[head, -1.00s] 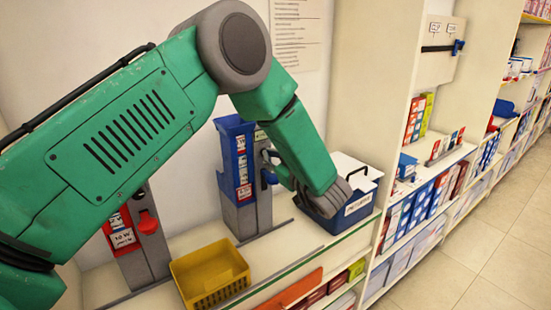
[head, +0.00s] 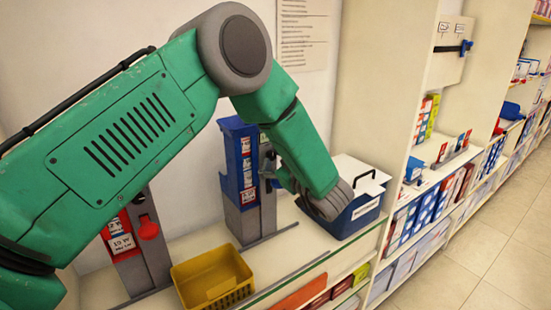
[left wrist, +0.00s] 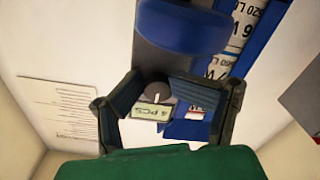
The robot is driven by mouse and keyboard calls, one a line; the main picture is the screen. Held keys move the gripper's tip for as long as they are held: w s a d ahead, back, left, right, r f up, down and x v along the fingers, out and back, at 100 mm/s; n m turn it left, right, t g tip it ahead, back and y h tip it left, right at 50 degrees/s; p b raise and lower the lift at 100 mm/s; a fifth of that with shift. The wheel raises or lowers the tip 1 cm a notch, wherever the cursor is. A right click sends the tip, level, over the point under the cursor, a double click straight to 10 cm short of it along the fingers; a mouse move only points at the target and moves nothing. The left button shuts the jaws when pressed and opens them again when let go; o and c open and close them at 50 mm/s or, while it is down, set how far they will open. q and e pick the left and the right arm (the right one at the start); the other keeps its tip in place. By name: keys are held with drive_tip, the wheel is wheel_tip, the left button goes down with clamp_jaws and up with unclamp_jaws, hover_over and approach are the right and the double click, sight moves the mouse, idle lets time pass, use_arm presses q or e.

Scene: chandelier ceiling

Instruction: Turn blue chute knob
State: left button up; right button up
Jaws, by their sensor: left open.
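The blue chute (head: 232,160) is a tall blue and grey dispenser with white labels on the counter. My left gripper (head: 280,176) is at its right side, partly hidden behind my own green arm. In the left wrist view the chute knob (left wrist: 155,91) is a dark round dial with a white pointer, above a small display (left wrist: 151,112). The open fingers of my left gripper (left wrist: 158,87) lie on either side of the knob in that picture. I cannot tell whether they touch it. My right gripper is not in view.
A red dispenser (head: 121,240) stands to the left. A yellow basket (head: 210,285) sits at the counter front. A blue box with a white lid (head: 358,212) stands right of the chute, close to my arm. Stocked shelves (head: 425,215) run off to the right.

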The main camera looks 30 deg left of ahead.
use_arm(q)
drive_tip(key=shift+s+r, duration=0.15)
drive_tip(key=shift+d+r, duration=0.1)
drive_tip(key=shift+d, duration=0.45)
drive_tip(key=v, duration=1.1)
drive_tip(key=shift+s+d, duration=0.2)
drive_tip(key=shift+d, duration=0.15)
drive_tip(key=shift+a, duration=0.2)
